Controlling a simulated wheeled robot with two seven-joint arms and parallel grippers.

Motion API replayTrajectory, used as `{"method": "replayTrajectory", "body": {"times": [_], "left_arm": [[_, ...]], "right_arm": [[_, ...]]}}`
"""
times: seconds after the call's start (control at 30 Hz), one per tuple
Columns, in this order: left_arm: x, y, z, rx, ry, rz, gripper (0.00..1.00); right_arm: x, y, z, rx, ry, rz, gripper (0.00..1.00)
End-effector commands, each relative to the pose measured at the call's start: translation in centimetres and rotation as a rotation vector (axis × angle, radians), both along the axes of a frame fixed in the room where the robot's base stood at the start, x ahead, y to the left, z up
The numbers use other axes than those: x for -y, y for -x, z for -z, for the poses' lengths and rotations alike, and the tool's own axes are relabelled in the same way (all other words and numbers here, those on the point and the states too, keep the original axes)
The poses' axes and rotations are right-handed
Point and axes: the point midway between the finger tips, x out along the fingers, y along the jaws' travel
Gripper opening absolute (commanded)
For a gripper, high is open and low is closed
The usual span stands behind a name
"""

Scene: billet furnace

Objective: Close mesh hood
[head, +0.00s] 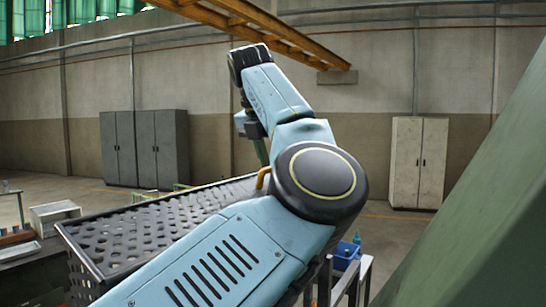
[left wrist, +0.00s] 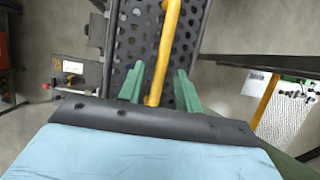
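The mesh hood (head: 130,238) is a dark perforated cover at the lower left of the head view, partly hidden behind my left arm. Its yellow handle (head: 262,178) shows at its far right end. In the left wrist view, the handle (left wrist: 167,45) runs as a bar from the top edge down between the green fingers of my left gripper (left wrist: 160,84), with holed mesh (left wrist: 135,45) behind it. The fingers stand apart, with a gap visible on each side of the bar. In the head view, the left gripper (head: 262,152) points down at the handle. My right gripper is not in view.
A green sloped surface (head: 480,230) fills the right side of the head view. A blue bin (head: 345,256) sits beyond my elbow. Grey cabinets (head: 145,148) and a pale cabinet (head: 418,162) stand at the far wall. A pale tray (head: 54,214) is at the left.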

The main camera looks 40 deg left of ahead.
Motion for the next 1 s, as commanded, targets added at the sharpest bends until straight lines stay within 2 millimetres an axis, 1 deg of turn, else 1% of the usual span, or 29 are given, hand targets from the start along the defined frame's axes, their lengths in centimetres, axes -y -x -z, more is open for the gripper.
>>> {"method": "replayTrajectory", "body": {"times": [0.17, 0.4, 0.43, 0.77, 0.87, 0.97, 1.0], "left_arm": [[0.0, 0.0, 0.0, 0.0, 0.0, 0.0, 0.34], [0.0, 0.0, 0.0, 0.0, 0.0, 0.0, 0.03], [0.0, 0.0, 0.0, 0.0, 0.0, 0.0, 0.0], [-0.2, 0.0, 0.0, 0.0, 0.0, 0.0, 0.0], [-0.9, 0.1, 0.0, 0.0, 0.0, -0.002, 0.0], [-2.4, 0.3, 0.0, 0.0, 0.0, -0.003, 0.0], [-3.2, 0.4, 0.1, 0.0, 0.001, -0.004, 0.0]], "right_arm": [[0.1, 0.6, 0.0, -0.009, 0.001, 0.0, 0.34], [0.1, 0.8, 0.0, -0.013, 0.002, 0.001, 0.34], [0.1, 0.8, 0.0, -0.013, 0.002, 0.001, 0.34], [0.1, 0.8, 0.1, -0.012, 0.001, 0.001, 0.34], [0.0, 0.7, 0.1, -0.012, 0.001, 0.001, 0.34], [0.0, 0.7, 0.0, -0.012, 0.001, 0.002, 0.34], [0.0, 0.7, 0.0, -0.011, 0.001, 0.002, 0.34]]}}
